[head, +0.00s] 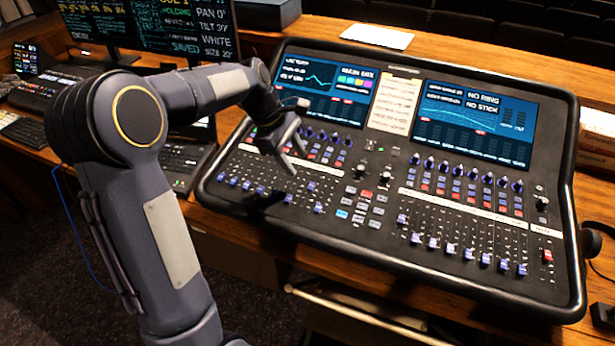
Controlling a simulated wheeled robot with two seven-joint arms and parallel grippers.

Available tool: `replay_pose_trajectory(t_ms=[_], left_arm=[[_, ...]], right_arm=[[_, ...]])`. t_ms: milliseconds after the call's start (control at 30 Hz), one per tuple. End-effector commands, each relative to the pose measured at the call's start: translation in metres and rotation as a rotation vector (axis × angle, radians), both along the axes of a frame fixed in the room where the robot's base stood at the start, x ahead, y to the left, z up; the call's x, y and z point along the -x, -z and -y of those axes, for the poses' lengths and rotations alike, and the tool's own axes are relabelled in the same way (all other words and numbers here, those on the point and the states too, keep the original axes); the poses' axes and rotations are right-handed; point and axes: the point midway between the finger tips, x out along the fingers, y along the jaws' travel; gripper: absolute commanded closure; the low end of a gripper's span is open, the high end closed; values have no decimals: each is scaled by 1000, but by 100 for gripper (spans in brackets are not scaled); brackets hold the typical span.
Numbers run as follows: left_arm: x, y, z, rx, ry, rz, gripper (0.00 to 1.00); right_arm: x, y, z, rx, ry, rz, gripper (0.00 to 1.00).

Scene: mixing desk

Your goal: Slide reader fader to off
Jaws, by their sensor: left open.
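The mixing desk (385,245) is a black console on the wooden desk, with two bank areas of faders below rows of blue knobs. The left fader bank (265,190) has blue caps at differing heights. The right fader bank (465,240) has blue caps, most of them low in their slots. I cannot read the labels well enough to tell which one is the reader fader. My left gripper (295,163) is open and empty above the upper part of the left fader bank. It hides some knobs and buttons there. My right gripper is not in view.
Two lit screens (325,82) and (472,120) sit at the console's back, with a paper list (394,102) between them. A white sheet (377,37) lies behind the console. Keyboards (180,160) and monitors (150,25) stand at the left. A red-capped control (547,256) is at the right.

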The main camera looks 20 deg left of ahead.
Motion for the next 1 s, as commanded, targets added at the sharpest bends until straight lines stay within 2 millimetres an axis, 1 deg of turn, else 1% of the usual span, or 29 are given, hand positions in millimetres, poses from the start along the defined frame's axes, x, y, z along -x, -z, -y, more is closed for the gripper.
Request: replay_pose_trajectory(t_ms=[33, 167, 267, 500, 600, 733, 967, 1000], left_arm=[[-5, 4, -1, 3, -22, -17, 56], [-10, 13, 1, 7, -46, -34, 56], [-11, 25, 6, 7, -44, -36, 56], [-15, 61, 20, 7, -44, -34, 56], [-16, 70, 24, 6, -44, -32, 56], [-17, 77, 27, 6, -44, -31, 56], [-17, 78, 28, 6, -44, -30, 56], [-17, 78, 28, 6, -44, -30, 58]], right_arm=[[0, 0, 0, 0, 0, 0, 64], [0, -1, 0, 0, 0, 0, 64], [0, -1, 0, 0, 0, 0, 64], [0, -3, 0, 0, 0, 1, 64], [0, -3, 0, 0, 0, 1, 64], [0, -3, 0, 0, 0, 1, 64], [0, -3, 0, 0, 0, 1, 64], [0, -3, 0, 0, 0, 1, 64]])
